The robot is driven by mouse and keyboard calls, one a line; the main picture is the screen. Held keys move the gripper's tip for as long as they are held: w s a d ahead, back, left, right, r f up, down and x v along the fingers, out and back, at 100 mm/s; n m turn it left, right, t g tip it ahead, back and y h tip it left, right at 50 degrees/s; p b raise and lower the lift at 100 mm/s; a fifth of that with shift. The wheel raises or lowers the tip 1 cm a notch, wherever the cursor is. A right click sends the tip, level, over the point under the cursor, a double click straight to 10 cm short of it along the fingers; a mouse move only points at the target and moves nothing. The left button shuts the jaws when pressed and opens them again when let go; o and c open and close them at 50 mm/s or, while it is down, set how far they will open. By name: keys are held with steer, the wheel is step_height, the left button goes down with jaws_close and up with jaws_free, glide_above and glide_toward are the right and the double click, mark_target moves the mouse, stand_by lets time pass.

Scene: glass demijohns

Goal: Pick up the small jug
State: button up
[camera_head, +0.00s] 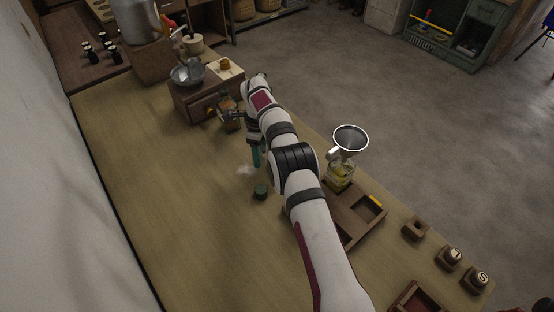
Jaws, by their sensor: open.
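A small glass jug (340,174) with yellowish contents stands right of my arm, at the wooden tray's far end. A wide metal funnel (350,139) sits above it and hides its top. A small brownish, glass-like object (229,120) is beside my wrist, in front of the wooden box; I cannot tell whether it is also a jug. My gripper (246,130) is open at the far end of the arm, over the table and well to the left of the funnel. My arm partly hides it, and its exact distance from the brownish object is unclear.
The wooden table (150,170) is clear at left. A small dark green cylinder (261,192) and a whitish patch (246,170) are near my arm. A wooden box (205,92) bears a metal bowl (188,74). A wooden tray (360,215) and small blocks (449,257) lie right.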

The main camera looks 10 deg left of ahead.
steer(key=shift+c, duration=0.4)
jaws_close()
stand_by(0.9)
